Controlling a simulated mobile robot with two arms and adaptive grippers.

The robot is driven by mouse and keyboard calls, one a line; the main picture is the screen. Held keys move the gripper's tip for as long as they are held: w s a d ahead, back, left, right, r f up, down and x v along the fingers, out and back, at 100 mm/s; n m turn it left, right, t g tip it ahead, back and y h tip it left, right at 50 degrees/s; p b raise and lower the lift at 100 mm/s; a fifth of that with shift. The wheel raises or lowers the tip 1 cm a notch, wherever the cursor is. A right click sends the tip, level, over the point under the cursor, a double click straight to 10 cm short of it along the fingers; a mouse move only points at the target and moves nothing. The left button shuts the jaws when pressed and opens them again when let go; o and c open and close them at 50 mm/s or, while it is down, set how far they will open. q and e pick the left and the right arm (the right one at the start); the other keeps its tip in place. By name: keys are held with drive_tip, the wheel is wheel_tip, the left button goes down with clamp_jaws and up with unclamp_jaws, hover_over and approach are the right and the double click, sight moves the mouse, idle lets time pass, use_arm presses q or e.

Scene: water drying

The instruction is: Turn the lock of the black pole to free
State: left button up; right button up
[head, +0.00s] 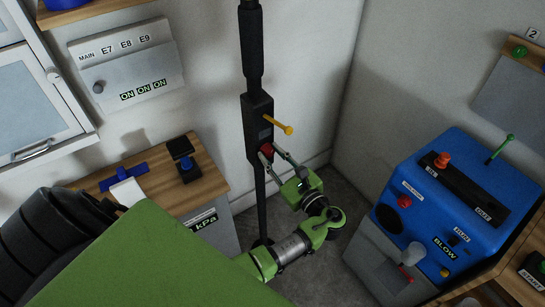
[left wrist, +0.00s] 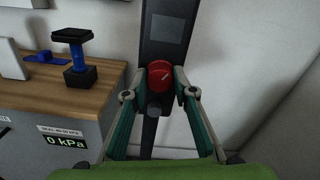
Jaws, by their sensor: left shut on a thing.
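The black pole (head: 253,48) stands upright near the corner, with a black box (head: 258,112) on it. A red round knob, the lock (head: 266,148), sits low on the box's front. A yellow lever (head: 280,125) sticks out to the right above it. My left gripper (head: 270,152) reaches up from below and is shut on the red lock. In the left wrist view the lock (left wrist: 160,73) sits between the fingertips (left wrist: 158,88), and a thin pale mark shows on its face. A dark round knob (left wrist: 154,108) is just below it. My right gripper is not in view.
A wooden-topped counter (head: 205,181) with a dark blue pedestal piece (head: 187,169) stands left of the pole. A blue machine (head: 470,181) labelled BLOW stands at the right. A wall panel (head: 127,70) reads ON. Floor between is clear.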

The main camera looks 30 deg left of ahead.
use_arm(q)
drive_tip(key=n+b, duration=0.1)
drive_tip(key=n, duration=0.1)
drive_tip(key=shift+a+f+n, duration=0.1)
drive_tip(key=shift+n, duration=0.3)
drive_tip(key=shift+n+b, duration=0.95)
drive_tip(key=shift+n, duration=0.85)
drive_tip(key=shift+r, duration=0.2)
drive_tip(key=o, duration=1.1)
drive_tip(key=shift+f, duration=0.1)
